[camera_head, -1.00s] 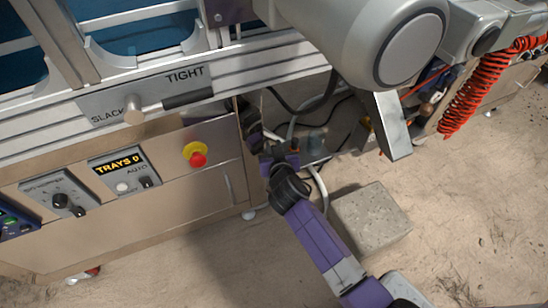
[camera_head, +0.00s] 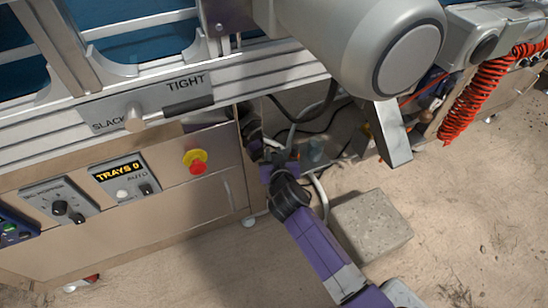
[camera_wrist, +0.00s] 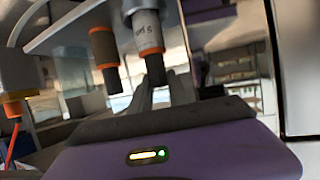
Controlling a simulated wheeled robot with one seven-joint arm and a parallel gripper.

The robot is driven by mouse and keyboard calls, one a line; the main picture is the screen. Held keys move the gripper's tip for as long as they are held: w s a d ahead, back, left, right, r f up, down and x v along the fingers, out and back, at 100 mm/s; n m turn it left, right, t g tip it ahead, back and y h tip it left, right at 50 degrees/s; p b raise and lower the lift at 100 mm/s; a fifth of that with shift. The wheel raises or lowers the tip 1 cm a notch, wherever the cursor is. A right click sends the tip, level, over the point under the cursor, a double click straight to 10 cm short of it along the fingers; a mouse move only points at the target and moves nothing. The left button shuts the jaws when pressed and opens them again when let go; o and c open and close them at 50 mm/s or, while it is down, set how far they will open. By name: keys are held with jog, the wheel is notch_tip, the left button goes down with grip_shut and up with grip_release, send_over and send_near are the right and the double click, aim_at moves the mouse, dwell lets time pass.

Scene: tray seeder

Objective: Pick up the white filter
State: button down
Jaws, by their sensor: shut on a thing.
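In the wrist view the white filter (camera_wrist: 148,33) is a small cylinder with a pale label, an orange ring and a dark lower end. My gripper (camera_wrist: 168,85) has its grey fingertips at that lower end and is shut on it. The exact contact is dim and partly hidden. In the head view my gripper (camera_head: 280,157) is low in the open bay under the machine. The filter cannot be made out there.
Another dark cylinder with orange bands (camera_wrist: 104,48) hangs close left of the filter. Hoses and cables (camera_head: 318,125) run through the bay. A concrete block (camera_head: 370,222) lies on the floor right of my arm. A red stop button (camera_head: 197,165) is on the panel left.

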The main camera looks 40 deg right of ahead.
jog(key=shift+r+p, duration=0.4)
jog(key=shift+r, duration=0.35)
notch_tip(320, 180, up, 2)
jog(key=shift+r+p, duration=0.2)
jog(key=shift+p, duration=0.6)
jog(key=s+a+p, duration=0.1)
jog(key=s+a, duration=0.3)
jog(key=s, duration=0.3)
jog(key=s+a+p, duration=0.1)
jog(key=s+a, duration=0.4)
jog(key=s, duration=0.3)
notch_tip(320, 180, up, 9)
jog(key=p, duration=0.6)
jog(key=shift+s+p, duration=0.25)
jog(key=shift+p, duration=0.15)
jog(key=shift+a, duration=0.1)
